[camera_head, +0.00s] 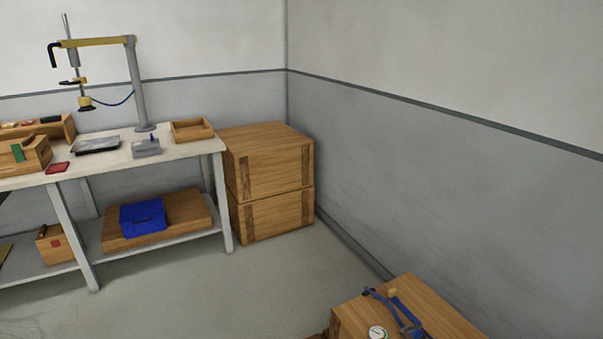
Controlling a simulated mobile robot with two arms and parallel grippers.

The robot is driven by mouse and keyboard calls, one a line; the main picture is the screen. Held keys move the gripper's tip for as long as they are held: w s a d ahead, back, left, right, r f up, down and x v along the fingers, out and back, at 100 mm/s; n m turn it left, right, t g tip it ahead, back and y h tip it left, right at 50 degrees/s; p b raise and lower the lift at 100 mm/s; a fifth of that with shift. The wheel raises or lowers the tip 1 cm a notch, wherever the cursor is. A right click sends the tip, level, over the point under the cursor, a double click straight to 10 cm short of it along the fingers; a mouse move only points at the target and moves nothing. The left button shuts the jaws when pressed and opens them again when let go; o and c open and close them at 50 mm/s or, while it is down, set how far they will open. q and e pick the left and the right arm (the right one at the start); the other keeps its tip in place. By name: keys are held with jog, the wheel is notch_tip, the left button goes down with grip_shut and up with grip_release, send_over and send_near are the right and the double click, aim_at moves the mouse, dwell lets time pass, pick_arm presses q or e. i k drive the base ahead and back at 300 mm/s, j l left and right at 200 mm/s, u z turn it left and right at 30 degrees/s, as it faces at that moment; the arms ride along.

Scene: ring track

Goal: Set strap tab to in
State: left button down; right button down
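No part is plainly recognisable as the strap tab. Neither of my grippers is in view.
A workbench (110,167) stands at the left, with wooden boxes, a grey tray (96,145) and a post-mounted arm (138,85). A blue folded item (143,217) lies on its lower shelf. Two stacked crates (268,165) fill the corner. Open floor (220,290) lies between.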

aim_at(392, 293)
jog(key=z, duration=1)
